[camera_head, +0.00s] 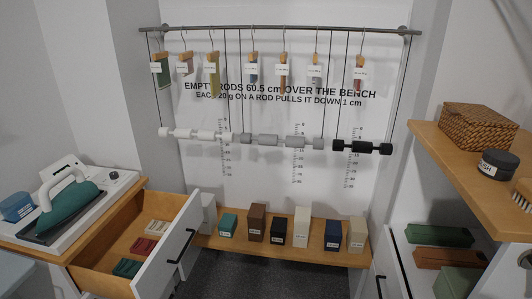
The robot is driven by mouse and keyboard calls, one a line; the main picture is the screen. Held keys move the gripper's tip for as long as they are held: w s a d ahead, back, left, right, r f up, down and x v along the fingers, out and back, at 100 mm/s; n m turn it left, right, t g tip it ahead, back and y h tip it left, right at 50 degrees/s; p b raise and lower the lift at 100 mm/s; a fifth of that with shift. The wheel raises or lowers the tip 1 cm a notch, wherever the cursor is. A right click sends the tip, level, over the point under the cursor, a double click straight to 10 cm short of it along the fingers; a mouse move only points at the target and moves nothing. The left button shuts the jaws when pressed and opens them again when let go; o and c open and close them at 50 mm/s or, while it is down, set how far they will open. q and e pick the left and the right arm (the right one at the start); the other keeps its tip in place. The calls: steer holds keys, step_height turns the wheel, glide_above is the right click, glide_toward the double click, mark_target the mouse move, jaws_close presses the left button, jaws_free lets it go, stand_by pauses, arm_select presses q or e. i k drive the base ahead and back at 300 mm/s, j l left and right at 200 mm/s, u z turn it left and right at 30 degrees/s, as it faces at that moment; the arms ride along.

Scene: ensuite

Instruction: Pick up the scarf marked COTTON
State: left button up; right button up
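No label that I can read says COTTON, so I cannot tell which thing is the marked scarf. Several narrow hanging pieces with small white tags hang from the rail, among them a green one (162,72), an olive one (213,75) and a red one (359,78). Folded cloths lie in the open left drawer (100,255): a cream one (157,227), a dark red one (143,246) and a dark green one (126,268). The print on their tags is too small to read. Neither of my grippers is in view.
The bench (285,247) bears several labelled boxes, such as a brown one (257,222). Weighted rods (280,140) hang over it. A green iron (70,208) stands at left. A wicker box (478,127) sits on the right shelf, above an open drawer (405,268).

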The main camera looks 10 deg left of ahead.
mark_target(128, 268)
steer(key=i+j+u, duration=0.1)
steer(key=j, duration=0.35)
steer(key=i+j+u, duration=0.15)
steer(key=j, duration=0.25)
steer(key=i+j+u, duration=0.1)
steer(key=i+j, duration=0.15)
steer(key=j, duration=0.15)
steer(key=i+j+u, duration=0.15)
steer(key=j, duration=0.25)
steer(key=i, duration=0.05)
